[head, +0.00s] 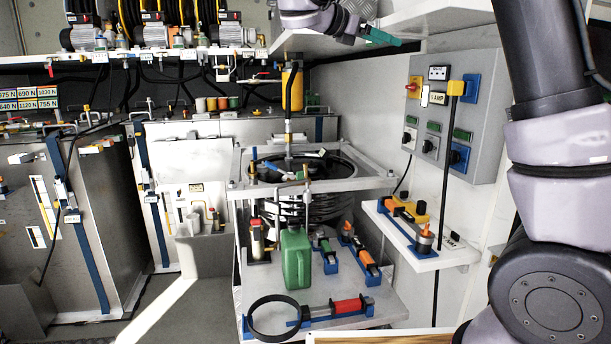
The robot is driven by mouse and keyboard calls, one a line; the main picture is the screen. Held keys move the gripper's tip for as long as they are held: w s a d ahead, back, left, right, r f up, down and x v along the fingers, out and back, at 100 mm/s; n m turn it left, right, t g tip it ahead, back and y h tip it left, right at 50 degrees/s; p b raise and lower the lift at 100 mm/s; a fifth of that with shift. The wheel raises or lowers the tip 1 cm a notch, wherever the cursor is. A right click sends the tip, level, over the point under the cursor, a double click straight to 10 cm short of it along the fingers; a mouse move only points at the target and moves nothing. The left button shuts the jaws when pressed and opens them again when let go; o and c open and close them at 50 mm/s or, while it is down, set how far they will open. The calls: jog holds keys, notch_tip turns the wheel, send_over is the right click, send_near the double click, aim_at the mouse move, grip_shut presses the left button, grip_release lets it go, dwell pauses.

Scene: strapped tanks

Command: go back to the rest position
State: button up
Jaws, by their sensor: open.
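My upper arm links fill the right side of the view.
A metal stand holds a coiled black hose (285,205), a green jug (296,258) and a strap ring (272,318). A grey control panel (452,115) and a small white shelf (425,240) are on the right wall. Strapped grey tanks (95,200) stand left.

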jog(key=s+d+f+m+g+y, duration=0.3)
jog(key=s+d+f+m+y, duration=0.6)
jog(key=s+d, duration=0.4)
jog(key=s+a+f+m+t+y, duration=0.2)
jog(key=s+a+f+m+y, duration=0.1)
jog(key=s+m, duration=0.4)
jog(key=s+a+f+m+t+y, duration=0.2)
jog(key=s+m, duration=0.4)
jog(key=m, duration=0.3)
jog(key=shift+s+a+f+y, duration=0.35)
jog(key=shift+a+f+y, duration=0.5)
jog(key=shift+a+y, duration=0.2)
